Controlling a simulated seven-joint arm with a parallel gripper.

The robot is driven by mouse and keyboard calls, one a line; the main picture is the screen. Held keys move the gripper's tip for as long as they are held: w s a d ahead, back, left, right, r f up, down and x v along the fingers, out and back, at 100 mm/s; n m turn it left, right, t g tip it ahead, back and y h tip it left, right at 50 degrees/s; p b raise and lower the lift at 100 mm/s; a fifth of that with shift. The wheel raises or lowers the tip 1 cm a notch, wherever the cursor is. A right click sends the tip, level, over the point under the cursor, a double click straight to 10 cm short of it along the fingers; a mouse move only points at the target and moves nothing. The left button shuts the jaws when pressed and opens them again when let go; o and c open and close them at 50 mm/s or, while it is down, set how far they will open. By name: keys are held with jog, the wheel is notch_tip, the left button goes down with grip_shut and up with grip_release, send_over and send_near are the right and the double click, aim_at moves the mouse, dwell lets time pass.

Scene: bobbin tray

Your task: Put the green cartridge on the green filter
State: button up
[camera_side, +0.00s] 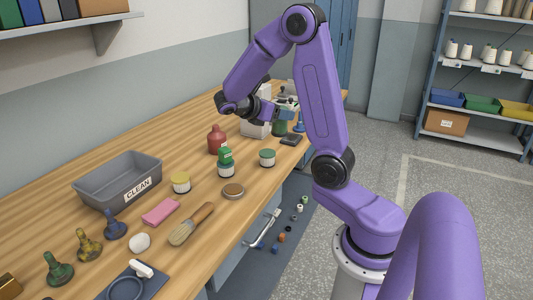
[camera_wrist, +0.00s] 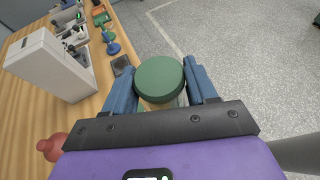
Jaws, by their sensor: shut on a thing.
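My gripper (camera_wrist: 161,88) is shut on a dark green round piece, which I take as the green cartridge (camera_wrist: 160,77); its flat top faces the wrist camera and its lower part is mostly hidden. In the side view my gripper (camera_side: 276,113) is at the far end of the bench with the green cartridge (camera_side: 279,128) below it. Whether the cartridge touches the bench I cannot tell. A pale, green-topped filter (camera_side: 267,159) stands upright on the bench, nearer the side camera. Another pale, green-banded cylinder (camera_side: 226,171) stands left of it, with a labelled green piece (camera_side: 225,155) at its top.
A white machine (camera_wrist: 48,65) stands close to my gripper. A red bottle (camera_side: 216,139), a yellow-topped cylinder (camera_side: 181,183), a round brown lid (camera_side: 233,191) and a dark pad (camera_side: 291,139) are on the bench. A grey CLEAN bin (camera_side: 118,173) is farther left.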

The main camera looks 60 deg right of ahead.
jog(key=shift+s+a+r+m+g+y, duration=0.1)
jog(key=shift+s+m+g+y, duration=0.1)
jog(key=shift+s+m+g, duration=0.35)
jog(key=shift+s+a+r+m+g+y, duration=0.1)
jog(key=shift+s+m+g+y, duration=0.2)
jog(key=shift+s, duration=0.35)
jog(key=shift+d+f, duration=0.15)
jog(key=shift+f, duration=0.05)
jog(key=w+d+f, duration=0.4)
jog(key=w+d, duration=0.2)
jog(key=w, duration=0.1)
send_over(267, 153)
jog(key=shift+w+d+f, duration=0.1)
jog(key=shift+f, duration=4.25)
jog(key=shift+f, duration=0.15)
jog(key=o, duration=1.1)
jog(key=shift+o, duration=0.2)
